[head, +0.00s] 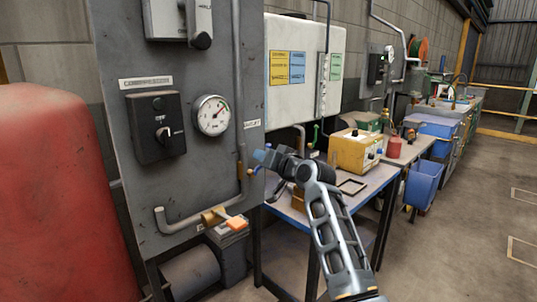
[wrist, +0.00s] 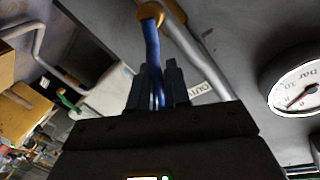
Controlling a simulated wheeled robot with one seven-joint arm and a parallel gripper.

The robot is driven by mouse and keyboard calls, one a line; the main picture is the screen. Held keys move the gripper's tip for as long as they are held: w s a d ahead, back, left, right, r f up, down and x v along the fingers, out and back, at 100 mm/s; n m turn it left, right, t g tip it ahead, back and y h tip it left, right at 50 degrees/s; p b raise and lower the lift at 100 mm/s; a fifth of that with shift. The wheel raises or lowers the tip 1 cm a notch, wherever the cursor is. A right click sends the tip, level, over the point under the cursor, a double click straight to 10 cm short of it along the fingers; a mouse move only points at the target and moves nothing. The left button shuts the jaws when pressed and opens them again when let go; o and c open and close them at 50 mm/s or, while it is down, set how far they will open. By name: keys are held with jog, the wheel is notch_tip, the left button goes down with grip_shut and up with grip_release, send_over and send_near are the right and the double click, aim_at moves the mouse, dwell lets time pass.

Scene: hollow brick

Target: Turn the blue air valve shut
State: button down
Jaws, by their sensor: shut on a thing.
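The blue air valve has a brass body (wrist: 150,14) at the top of the wrist view. Its blue lever (wrist: 152,45) runs from there down between my fingers. My gripper (wrist: 158,88) is shut on the lever. In the head view my gripper (head: 270,160) reaches the right edge of the grey panel, and a bit of blue shows at its tip. A small brass part (head: 250,171) shows just below it. My gripper hides most of the lever in the head view.
The grey panel (head: 190,55) carries a round gauge (head: 212,115), a black switch box (head: 155,127) and a pipe ending near an orange-handled valve (head: 236,224). A bench (head: 375,180) with a yellow box (head: 355,150) stands behind my arm. A red tank (head: 60,190) is at left. The right floor is clear.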

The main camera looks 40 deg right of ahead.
jog(key=shift+d+f+m+g+y+p, duration=0.15)
jog(key=shift+d+f+m+y+p, duration=0.6)
jog(key=shift+m, duration=0.9)
jog(key=shift+d+f+m+g+y+p, duration=0.1)
jog(key=shift+d+f+m+y+p, duration=0.15)
jog(key=shift+f+m+p, duration=1)
jog(key=shift+d+f+m+g+y+b, duration=0.15)
jog(key=shift+d+f+m+y, duration=0.35)
jog(key=shift+m, duration=1.6)
jog(key=shift+f, duration=0.15)
jog(key=c, duration=1.3)
grip_release()
jog(key=shift+o, duration=0.2)
jog(key=s+r, duration=0.1)
jog(key=s, duration=0.6)
jog(key=shift+s+r+b, duration=0.3)
